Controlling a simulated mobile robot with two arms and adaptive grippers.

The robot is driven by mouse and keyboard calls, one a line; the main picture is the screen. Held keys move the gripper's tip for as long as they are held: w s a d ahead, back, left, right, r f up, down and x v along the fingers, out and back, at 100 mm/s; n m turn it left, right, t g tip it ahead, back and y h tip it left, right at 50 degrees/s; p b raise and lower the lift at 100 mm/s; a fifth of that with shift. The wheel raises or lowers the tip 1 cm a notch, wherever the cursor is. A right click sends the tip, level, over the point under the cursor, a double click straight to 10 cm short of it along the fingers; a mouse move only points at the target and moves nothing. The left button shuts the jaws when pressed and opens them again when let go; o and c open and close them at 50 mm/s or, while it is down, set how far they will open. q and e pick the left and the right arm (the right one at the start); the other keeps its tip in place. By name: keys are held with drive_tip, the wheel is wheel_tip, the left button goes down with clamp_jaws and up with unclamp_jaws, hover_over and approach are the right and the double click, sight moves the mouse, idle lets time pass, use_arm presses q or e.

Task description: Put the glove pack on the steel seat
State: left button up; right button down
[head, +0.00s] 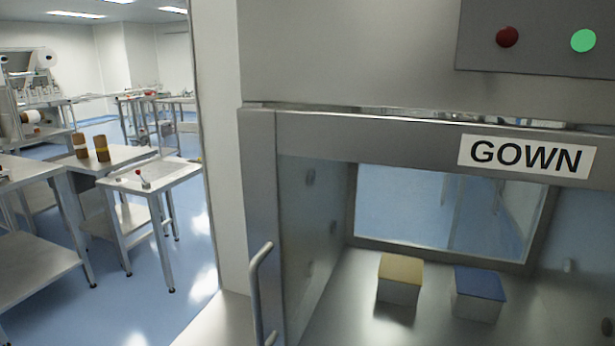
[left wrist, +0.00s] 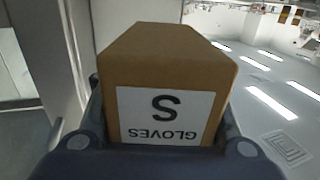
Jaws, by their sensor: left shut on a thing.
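The glove pack (left wrist: 165,75) is a brown box with a white label reading "GLOVES" and "S". In the left wrist view the label appears upside down. My left gripper (left wrist: 163,110) is shut on the pack, with a dark finger on each side of it. Neither gripper nor the pack shows in the head view. I cannot pick out the steel seat for certain; a pale metal surface (head: 215,322) shows low beside the cabinet's handle.
A steel cabinet marked "GOWN" (head: 525,156) holds a yellow-topped box (head: 400,280) and a blue-topped box (head: 478,293). Its upright handle (head: 258,295) projects at the left. Beyond the white wall edge, a steel table (head: 165,182) and blue floor (head: 190,265) show.

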use_arm(q)
drive_tip(key=shift+a+f+n+y, duration=0.1)
drive_tip(key=shift+f+n+y, duration=0.2)
drive_tip(key=shift+y, duration=0.2)
drive_tip(key=shift+s+f, duration=0.2)
drive_tip(key=shift+s, duration=0.05)
drive_tip(key=s+f, duration=0.2)
drive_tip(key=s, duration=0.5)
drive_tip(key=shift+s+f, duration=0.2)
drive_tip(key=shift+f, duration=0.1)
